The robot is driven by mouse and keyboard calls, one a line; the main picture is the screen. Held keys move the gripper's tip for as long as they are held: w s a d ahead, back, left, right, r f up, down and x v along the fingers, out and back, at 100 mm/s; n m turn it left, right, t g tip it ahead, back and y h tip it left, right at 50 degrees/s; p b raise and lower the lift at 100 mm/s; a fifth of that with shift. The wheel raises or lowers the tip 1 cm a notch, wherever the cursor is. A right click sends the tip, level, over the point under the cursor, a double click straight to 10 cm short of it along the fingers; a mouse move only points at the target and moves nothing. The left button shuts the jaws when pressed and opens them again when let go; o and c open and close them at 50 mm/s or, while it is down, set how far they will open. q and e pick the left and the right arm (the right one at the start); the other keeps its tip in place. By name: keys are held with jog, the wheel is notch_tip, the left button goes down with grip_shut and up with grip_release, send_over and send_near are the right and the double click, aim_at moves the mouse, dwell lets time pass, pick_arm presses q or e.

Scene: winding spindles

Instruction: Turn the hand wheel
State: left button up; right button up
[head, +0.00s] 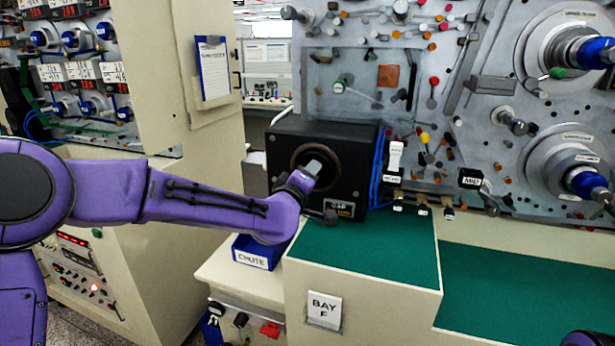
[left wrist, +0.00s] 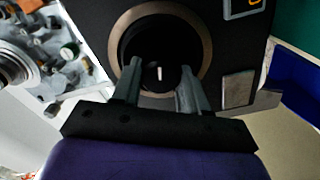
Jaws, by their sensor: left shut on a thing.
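A black box (head: 359,150) stands on the green top at the middle. A bronze-coloured ring frames a round recess in its front. The hand wheel (left wrist: 159,73) is the dark round part inside that ring (left wrist: 203,50); it bears a short white mark, which stands nearly upright in the left wrist view. My left gripper (head: 312,168) reaches the recess from the front. In the left wrist view its two fingers (left wrist: 160,80) sit on either side of the hand wheel, shut on it. In the head view my gripper hides most of the wheel. My right gripper is not in view.
A blue bin marked CHUTE (head: 257,252) sits below my left forearm. Blue cables run down beside the box's right side. A grey panel (head: 440,85) with knobs and large spindles stands behind. The green top (head: 530,290) at the right is clear.

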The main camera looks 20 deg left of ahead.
pick_arm(q)
jog(key=shift+f, duration=0.1)
jog(key=o, duration=1.1)
jog(key=shift+c, duration=0.2)
jog(key=shift+s, duration=0.1)
jog(key=s+b, duration=0.3)
jog(key=s, duration=0.7)
jog(key=shift+s+a, duration=0.2)
